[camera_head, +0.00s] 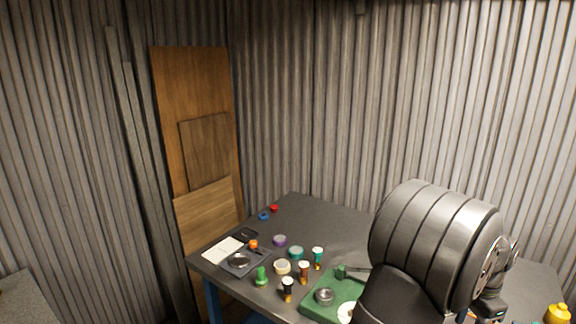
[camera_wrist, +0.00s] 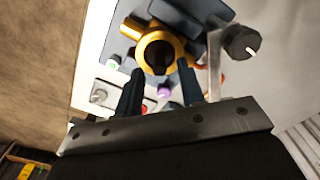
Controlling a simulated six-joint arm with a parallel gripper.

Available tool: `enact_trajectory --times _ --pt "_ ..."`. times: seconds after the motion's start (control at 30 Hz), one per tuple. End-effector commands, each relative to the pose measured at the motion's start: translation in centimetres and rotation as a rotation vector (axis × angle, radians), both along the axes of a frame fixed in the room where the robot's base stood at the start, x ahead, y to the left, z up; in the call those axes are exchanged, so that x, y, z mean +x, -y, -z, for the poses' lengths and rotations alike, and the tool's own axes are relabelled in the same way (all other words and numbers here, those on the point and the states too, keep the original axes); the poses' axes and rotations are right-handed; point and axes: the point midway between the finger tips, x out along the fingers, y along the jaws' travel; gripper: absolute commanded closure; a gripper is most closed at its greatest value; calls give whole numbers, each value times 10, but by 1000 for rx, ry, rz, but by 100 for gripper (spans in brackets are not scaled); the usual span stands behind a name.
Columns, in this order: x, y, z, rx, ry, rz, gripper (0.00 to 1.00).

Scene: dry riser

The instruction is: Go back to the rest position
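My gripper (camera_wrist: 162,75) shows in the wrist view with its two dark fingers spread apart. I see nothing held between them. Beyond the fingertips is a blue-grey device with a yellow ring (camera_wrist: 158,37) around a dark centre. I cannot tell how far the fingers are from it. In the camera_head view my large dark arm fills the lower right and hides part of the table; the gripper fingers cannot be made out there.
The dark table (camera_head: 335,232) holds a green tray (camera_head: 318,306) with a metal cup (camera_head: 324,296), several small jars and bottles, a dark square plate (camera_head: 238,270) and an open notebook (camera_head: 222,250). Corrugated walls rise behind. The table's back middle is clear.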

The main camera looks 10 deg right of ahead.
Motion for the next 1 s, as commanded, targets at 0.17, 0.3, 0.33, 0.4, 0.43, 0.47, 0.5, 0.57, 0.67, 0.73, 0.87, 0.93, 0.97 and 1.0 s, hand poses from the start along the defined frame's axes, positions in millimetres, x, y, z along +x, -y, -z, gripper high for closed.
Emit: enact_trajectory --times 0.17,0.3,0.33,0.4,0.43,0.47,0.5,0.57,0.67,0.73,0.87,0.93,0.97,1.0 --pt "0 0 -37 -2 1 0 64" --pt "0 0 -66 -2 1 0 64" --pt "0 0 -72 -2 1 0 64" --pt "0 0 -85 -1 0 0 64" --pt "0 0 -91 -2 1 0 64" --pt "0 0 -97 -1 1 0 64" --pt "-1 -1 -85 7 -4 0 64" --pt "-1 -2 -71 8 -4 0 64" --pt "-1 -1 -51 6 -3 0 64" --pt "-1 -1 -36 6 -3 0 64" --pt "-1 -1 -10 6 -3 0 64" --pt "-1 -1 4 6 -3 0 64" --pt "-1 -1 10 5 -3 0 64" --pt "-1 -1 18 6 -3 0 64"
